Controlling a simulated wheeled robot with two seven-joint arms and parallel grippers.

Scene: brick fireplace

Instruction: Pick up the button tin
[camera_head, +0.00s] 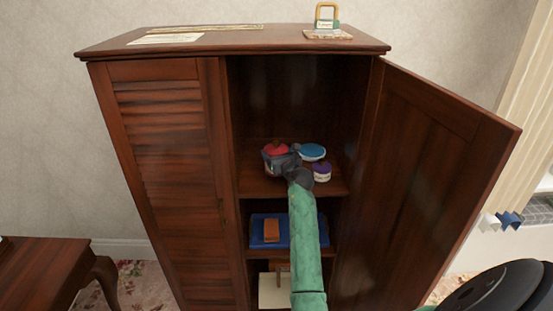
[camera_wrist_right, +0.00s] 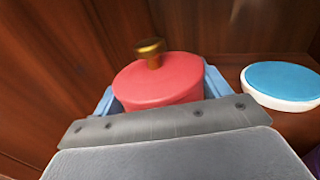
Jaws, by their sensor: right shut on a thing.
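A round red tin with a brass knob on its lid, which I take to be the button tin (camera_head: 276,149), is on the upper open shelf in the head view. It fills the middle of the right wrist view (camera_wrist_right: 158,82). My right gripper (camera_wrist_right: 160,90) is shut on it, with a blue finger on either side. In the head view my right gripper (camera_head: 277,157) partly covers the tin. I cannot tell whether the tin's base touches the shelf. My left gripper is not in view.
A white tub with a blue lid (camera_head: 312,151) stands to the right of the tin; a purple-lidded jar (camera_head: 321,172) is in front of it. The cabinet's open door (camera_head: 425,170) bounds the right. A blue tray (camera_head: 257,230) with an orange-brown block (camera_head: 271,230) is below.

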